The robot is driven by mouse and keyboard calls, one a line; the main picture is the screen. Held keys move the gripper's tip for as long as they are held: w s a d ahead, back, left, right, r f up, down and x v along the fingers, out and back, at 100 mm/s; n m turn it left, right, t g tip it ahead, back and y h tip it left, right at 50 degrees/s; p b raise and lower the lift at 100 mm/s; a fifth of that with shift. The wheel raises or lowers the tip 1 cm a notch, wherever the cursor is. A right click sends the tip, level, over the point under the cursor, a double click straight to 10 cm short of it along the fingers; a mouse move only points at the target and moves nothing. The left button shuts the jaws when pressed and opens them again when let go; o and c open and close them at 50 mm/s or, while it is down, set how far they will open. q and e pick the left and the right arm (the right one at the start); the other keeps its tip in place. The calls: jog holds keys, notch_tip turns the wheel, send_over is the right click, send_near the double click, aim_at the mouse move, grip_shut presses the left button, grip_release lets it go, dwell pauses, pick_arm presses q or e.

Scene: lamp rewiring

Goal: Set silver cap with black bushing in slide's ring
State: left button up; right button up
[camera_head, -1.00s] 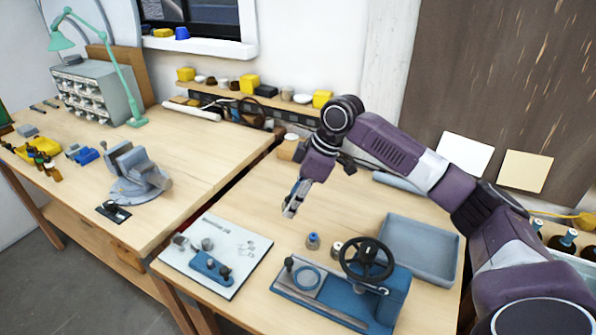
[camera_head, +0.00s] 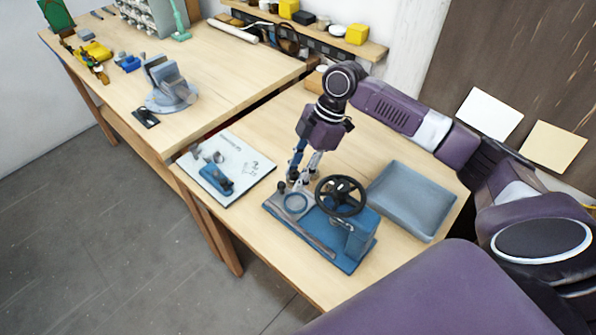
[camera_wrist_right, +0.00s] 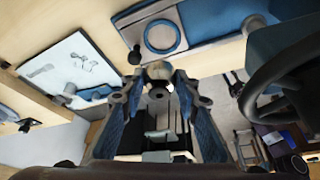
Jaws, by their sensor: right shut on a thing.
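The blue press (camera_head: 345,240) stands near the front of the right table. Its slide carries a round ring (camera_head: 296,203), which also shows in the right wrist view (camera_wrist_right: 160,36). My right gripper (camera_head: 302,176) points down just behind the ring. It is shut on a small silver cap (camera_wrist_right: 158,70), held between the fingertips and apart from the ring in the wrist view. The head view does not show the cap clearly. My left gripper is not in view.
The black handwheel (camera_head: 341,196) stands close to the right of my gripper. A blue-grey tray (camera_head: 425,217) lies to the right. A white sheet (camera_head: 249,172) with several parts lies to the left. Bare table lies behind the press.

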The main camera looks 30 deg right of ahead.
jog(key=shift+s+d+f+b, duration=0.15)
jog(key=shift+f+b, duration=0.35)
jog(key=shift+f, duration=0.15)
jog(key=shift+f+b, duration=0.5)
notch_tip(320, 180, down, 2)
jog(key=b, duration=0.2)
jog(key=shift+f+b, duration=0.2)
jog(key=shift+b, duration=0.1)
jog(key=shift+f, duration=0.1)
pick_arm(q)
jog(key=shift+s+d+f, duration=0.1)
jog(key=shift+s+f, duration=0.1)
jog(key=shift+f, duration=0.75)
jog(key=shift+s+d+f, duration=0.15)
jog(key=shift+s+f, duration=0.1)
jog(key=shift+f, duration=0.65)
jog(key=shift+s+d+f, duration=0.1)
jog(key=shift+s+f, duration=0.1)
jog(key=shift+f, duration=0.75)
pick_arm(e)
jog(key=shift+f, duration=1.65)
